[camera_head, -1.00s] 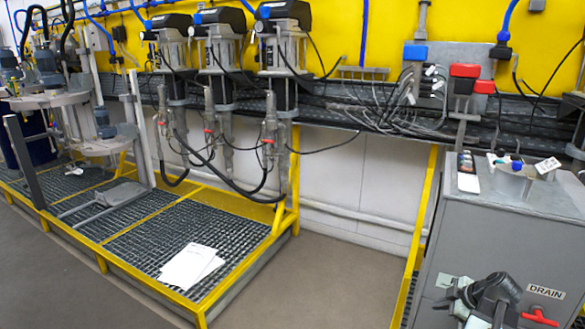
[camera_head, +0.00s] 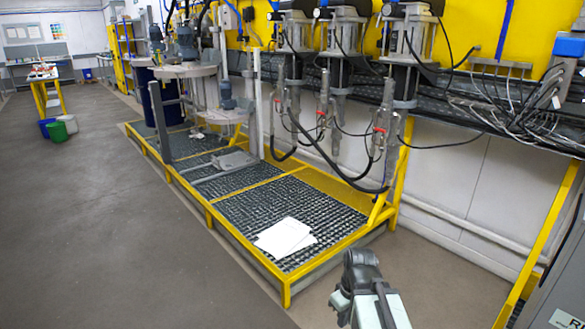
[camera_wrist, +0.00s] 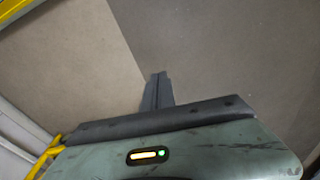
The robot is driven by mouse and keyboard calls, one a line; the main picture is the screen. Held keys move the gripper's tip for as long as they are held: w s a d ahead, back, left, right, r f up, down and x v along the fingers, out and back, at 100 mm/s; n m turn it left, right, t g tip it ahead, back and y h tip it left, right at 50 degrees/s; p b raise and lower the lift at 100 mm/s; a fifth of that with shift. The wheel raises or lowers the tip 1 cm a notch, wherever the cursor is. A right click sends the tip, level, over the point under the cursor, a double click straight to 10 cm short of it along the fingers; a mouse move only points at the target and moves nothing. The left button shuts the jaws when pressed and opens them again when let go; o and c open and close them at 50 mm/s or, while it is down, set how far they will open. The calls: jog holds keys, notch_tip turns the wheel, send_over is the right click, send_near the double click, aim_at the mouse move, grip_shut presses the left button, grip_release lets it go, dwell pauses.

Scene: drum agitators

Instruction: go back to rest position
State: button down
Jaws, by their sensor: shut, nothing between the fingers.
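My gripper (camera_wrist: 158,88) shows in the wrist view with its dark fingers together and nothing between them. Bare floor lies beyond the fingertips. In the head view, part of my arm shows at the bottom, right of the yellow-framed grating platform (camera_head: 290,281). It appears apart from the platform and holds nothing that I can see. The rest of my arm is out of frame.
White papers (camera_head: 285,237) lie on the grating. Several drum agitators (camera_head: 410,45) hang along the yellow wall. A grey cabinet (camera_head: 565,285) stands at the right edge. Open floor (camera_head: 110,210) stretches left towards a far table (camera_head: 50,77) and bins (camera_head: 57,131).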

notch_tip(320, 180, up, 21)
jog(key=s+d+m+p, duration=0.1)
jog(key=m+p, duration=0.5)
jog(key=p, duration=1.5)
jog(key=shift+s+d+m+g+h, duration=0.2)
jog(key=shift+d+m+g+h, duration=0.1)
jog(key=shift+d+h, duration=0.15)
